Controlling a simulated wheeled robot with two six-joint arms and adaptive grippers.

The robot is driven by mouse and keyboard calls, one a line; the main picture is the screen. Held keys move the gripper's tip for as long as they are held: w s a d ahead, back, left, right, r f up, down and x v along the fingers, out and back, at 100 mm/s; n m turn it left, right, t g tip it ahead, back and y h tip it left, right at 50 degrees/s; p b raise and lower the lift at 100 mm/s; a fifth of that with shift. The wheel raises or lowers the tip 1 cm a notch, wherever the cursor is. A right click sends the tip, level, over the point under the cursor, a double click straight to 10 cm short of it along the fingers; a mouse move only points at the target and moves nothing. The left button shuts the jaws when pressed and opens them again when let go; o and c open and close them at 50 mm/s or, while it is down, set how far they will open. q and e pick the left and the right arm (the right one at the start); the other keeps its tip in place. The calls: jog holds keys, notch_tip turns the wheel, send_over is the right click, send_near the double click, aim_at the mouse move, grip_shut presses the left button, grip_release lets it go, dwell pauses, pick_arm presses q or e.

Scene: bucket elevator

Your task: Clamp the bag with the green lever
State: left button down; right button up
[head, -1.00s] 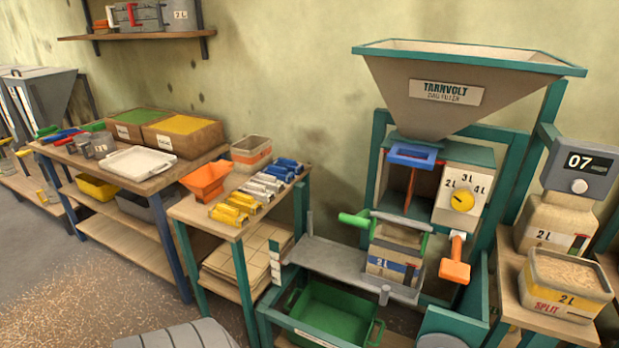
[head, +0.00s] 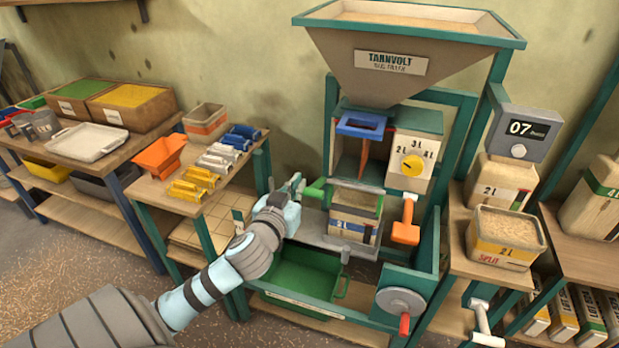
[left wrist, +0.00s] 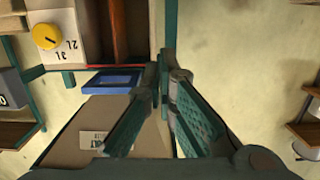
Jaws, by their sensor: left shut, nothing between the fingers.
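The bag (head: 354,222), tan with a blue band marked 2 L, stands upright under the filler spout, on the grey shelf. The green lever (head: 314,190) sticks out to the left of the spout, above the bag. My left gripper (head: 297,185) is just left of the lever's end, close to it; I cannot tell whether they touch. In the left wrist view its fingers (left wrist: 164,75) are shut and empty. That view is upside down and shows the blue gate (left wrist: 114,82) and hopper, but not clearly the lever. My right gripper is not in view.
An orange lever (head: 405,222) hangs right of the bag. A green crate (head: 305,272) sits below the shelf. A handwheel (head: 400,302) is at the lower right of the frame. A bench with yellow, silver and blue blocks (head: 215,160) stands left. A SPLIT tub (head: 504,240) stands right.

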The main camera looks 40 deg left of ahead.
pick_arm(q)
send_over(310, 193)
jog(key=w, duration=0.2)
jog(key=shift+s+a+f, duration=0.25)
jog(key=shift+a+f, duration=0.15)
jog(key=shift+f, duration=0.35)
jog(key=f, duration=0.2)
jog(key=s+f+b, duration=0.1)
jog(key=shift+s+d+f, duration=0.1)
jog(key=shift+d, duration=0.15)
jog(key=shift+s+f, duration=0.2)
jog(key=shift+d, duration=0.1)
